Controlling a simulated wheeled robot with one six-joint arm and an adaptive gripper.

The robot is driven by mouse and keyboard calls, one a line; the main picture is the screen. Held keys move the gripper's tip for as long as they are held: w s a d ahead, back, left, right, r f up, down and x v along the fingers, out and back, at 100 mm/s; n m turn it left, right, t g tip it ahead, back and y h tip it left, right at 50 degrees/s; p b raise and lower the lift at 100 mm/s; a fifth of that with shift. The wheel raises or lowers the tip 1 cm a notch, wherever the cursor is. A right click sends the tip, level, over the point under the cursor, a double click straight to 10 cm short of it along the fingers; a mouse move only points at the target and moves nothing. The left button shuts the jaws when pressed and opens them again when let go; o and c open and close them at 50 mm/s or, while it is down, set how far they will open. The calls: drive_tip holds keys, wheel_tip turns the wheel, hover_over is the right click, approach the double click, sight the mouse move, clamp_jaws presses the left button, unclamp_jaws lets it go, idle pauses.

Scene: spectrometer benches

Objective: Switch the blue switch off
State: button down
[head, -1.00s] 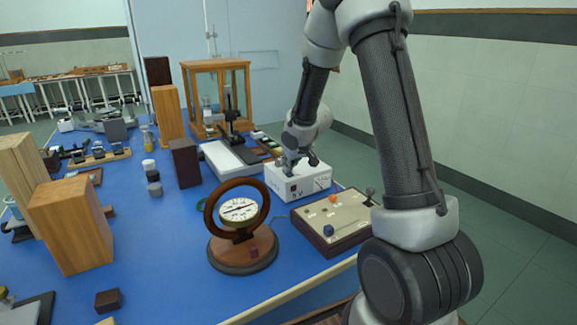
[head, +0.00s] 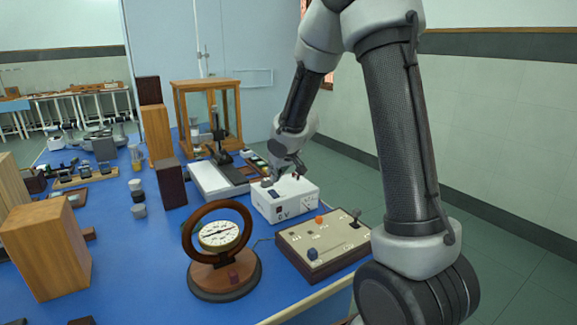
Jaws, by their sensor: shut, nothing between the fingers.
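A white box (head: 286,203) with "0 V" lettering on its front stands on the blue-topped bench. A small dark blue switch (head: 273,193) is on the left part of its top. Which way the switch is tipped is too small to tell. My gripper (head: 270,181) points down over the back left of the box's top, close behind the switch. Its fingers are shut and hold nothing. Whether they touch the box cannot be told.
A round dial meter (head: 220,235) stands front left.

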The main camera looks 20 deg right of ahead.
drive_tip(key=s+d+r, duration=0.1)
drive_tip(key=s+r, duration=0.4)
drive_tip(key=s, duration=0.1)
drive_tip(key=shift+s, duration=0.35)
idle(0.5)
